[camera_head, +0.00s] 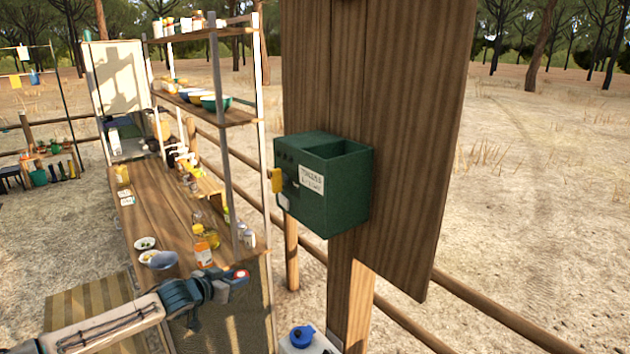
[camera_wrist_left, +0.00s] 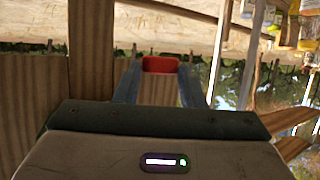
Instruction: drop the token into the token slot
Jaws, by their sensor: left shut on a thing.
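A red token (camera_head: 242,275) is held between the fingertips of my left gripper (camera_head: 236,278); it also shows red in the left wrist view (camera_wrist_left: 160,64), between the two fingers. The gripper is shut on it, low and to the left of a dark green box (camera_head: 345,190) fixed to a wooden board. The box has an open-topped part and a white label with partly readable writing. A yellow piece (camera_head: 277,180) and a small pale piece (camera_head: 283,201) are on its left side. I cannot clearly make out the token slot. The token is clear of the box. My right gripper is out of view.
A wooden counter (camera_head: 160,215) with bowls, bottles and jars stands left, under shelves on metal posts (camera_head: 222,130). A white container with a blue cap (camera_head: 301,336) is below the box. Open air lies between my gripper and the box.

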